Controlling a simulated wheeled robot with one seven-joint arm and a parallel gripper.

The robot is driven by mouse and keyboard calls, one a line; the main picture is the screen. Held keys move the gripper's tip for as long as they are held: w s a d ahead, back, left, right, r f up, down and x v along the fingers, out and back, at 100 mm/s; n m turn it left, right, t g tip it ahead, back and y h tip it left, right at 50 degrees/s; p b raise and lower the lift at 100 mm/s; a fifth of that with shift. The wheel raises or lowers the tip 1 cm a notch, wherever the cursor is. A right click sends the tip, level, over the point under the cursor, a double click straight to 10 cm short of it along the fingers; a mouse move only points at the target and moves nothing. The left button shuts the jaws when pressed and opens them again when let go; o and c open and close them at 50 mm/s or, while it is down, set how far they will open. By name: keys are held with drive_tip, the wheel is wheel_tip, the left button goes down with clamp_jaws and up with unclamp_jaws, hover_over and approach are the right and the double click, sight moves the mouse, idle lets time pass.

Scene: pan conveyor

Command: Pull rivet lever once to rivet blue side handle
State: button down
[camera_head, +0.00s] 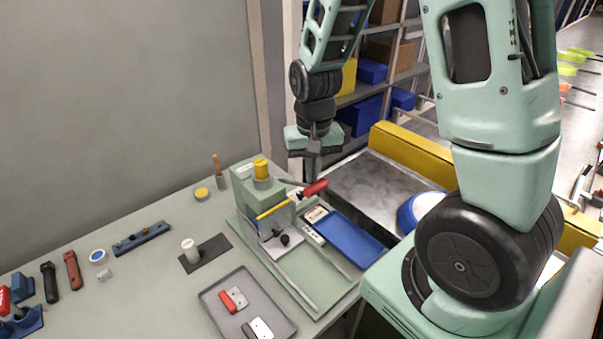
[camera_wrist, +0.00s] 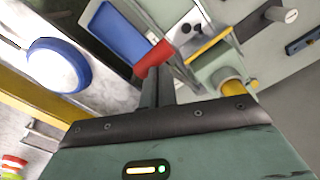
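The rivet press (camera_head: 247,190) is a green block with a yellow-topped cylinder (camera_head: 262,169), standing at the table's back right. Its lever ends in a red grip (camera_head: 317,188), which also shows in the wrist view (camera_wrist: 151,58). My gripper (camera_head: 312,172) points down at this grip from above. In the wrist view its two dark fingers (camera_wrist: 158,76) are close together, with their tips at the red grip, and they seem closed on it. I cannot make out a blue side handle at the press; the area under the lever is partly hidden.
A blue rectangular tray (camera_head: 350,240) lies right of the press. A blue-rimmed round pan (camera_head: 408,214) sits on the conveyor (camera_head: 375,190), partly behind my arm. A grey tray (camera_head: 222,315) in front holds a red handle piece (camera_head: 233,300) and a black-and-white piece (camera_head: 258,329).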

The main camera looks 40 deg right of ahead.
drive_tip(key=shift+f, duration=0.5)
drive_tip(key=shift+s, duration=0.1)
drive_tip(key=shift+s+f+b, duration=0.35)
drive_tip(key=shift+f+b, duration=0.35)
drive_tip(key=shift+f, duration=0.15)
drive_tip(key=shift+s+f+b, duration=0.4)
drive_tip(key=shift+f+b, duration=0.35)
drive_tip(key=shift+f, duration=0.05)
drive_tip(key=shift+s+f+b, duration=0.35)
drive_tip(key=shift+f+b, duration=0.35)
drive_tip(key=shift+f, duration=0.15)
wheel_tip(320, 180, up, 18)
drive_tip(key=p, duration=1.7)
hover_over(319, 190)
drive_tip(key=s, duration=0.1)
drive_tip(key=shift+s+d+f, duration=0.1)
drive_tip(key=shift+s+f, duration=0.05)
drive_tip(key=shift+s, duration=0.05)
